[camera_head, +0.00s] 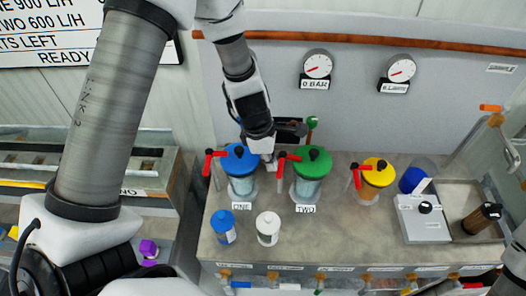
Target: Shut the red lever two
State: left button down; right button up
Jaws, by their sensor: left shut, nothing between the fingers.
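Pump TWO (311,164) has a green cap, a clear body and a label reading TWO, and stands on the bench. Its red lever (284,160) sticks out on the left of the green cap, with one part pointing down. My left gripper (270,164) is shut and empty. It comes down from above between the blue-capped pump ONE (240,165) and the red lever of TWO. Its fingertips are close to that lever; I cannot tell whether they touch it. My right gripper is not in view.
A yellow-capped pump (379,172) with its own red lever stands to the right. Blue (222,226) and white (268,227) bottles stand in front. A pale box (424,220) and tray (459,195) are at the right. Two gauges (317,66) hang on the wall behind.

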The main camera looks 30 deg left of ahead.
pick_arm(q)
jog(key=shift+d, duration=0.4)
dwell(0.4)
